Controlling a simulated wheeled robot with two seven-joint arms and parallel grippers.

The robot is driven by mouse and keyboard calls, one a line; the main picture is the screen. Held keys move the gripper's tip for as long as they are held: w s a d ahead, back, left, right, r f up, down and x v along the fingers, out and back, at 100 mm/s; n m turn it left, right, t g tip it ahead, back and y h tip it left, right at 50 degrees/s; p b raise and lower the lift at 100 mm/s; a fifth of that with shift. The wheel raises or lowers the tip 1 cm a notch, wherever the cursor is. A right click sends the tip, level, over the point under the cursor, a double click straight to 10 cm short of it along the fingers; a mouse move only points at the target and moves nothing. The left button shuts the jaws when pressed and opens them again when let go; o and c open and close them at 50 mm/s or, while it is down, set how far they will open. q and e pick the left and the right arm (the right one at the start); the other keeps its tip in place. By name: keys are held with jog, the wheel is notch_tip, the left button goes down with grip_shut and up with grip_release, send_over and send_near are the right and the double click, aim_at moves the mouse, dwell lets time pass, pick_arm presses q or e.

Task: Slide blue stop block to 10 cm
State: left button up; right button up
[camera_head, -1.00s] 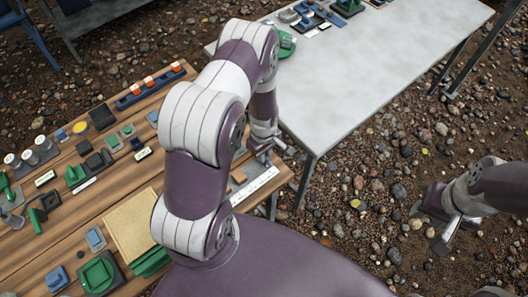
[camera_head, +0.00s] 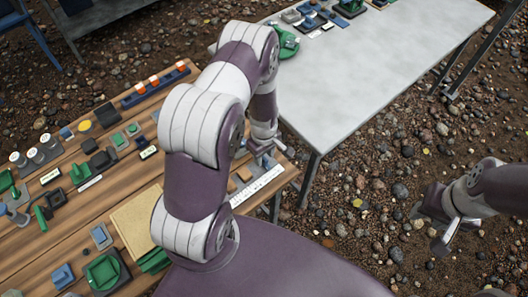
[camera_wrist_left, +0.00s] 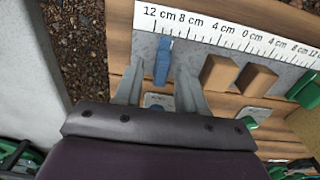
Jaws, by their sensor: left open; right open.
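The blue stop block (camera_wrist_left: 163,62) stands on a pale grey strip below the white scale (camera_wrist_left: 235,32), under the gap between the 12 cm and 8 cm labels on the left side. My left gripper (camera_wrist_left: 160,70) is open, with one finger on each side of the block; I cannot tell whether either finger touches it. In the head view my left gripper (camera_head: 264,142) is above the right end of the wooden table, near the scale (camera_head: 258,186); the block is not clear there. My right gripper (camera_head: 450,228) is open and empty over the gravel.
Two brown wooden blocks (camera_wrist_left: 219,73) (camera_wrist_left: 256,80) stand right of the blue block, with a green block (camera_wrist_left: 304,90) beyond. The wooden table (camera_head: 75,235) holds a tan board (camera_head: 137,220) and many small parts. A grey table (camera_head: 370,75) stands at the back right.

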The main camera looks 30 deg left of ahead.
aim_at(264, 157)
pick_arm(q)
notch_tip(264, 157, up, 13)
notch_tip(264, 157, down, 14)
jog(key=shift+s+r+p, duration=0.1)
jog(key=shift+r+p, duration=0.1)
jog(key=shift+p, duration=0.15)
dwell(0.5)
grip_shut()
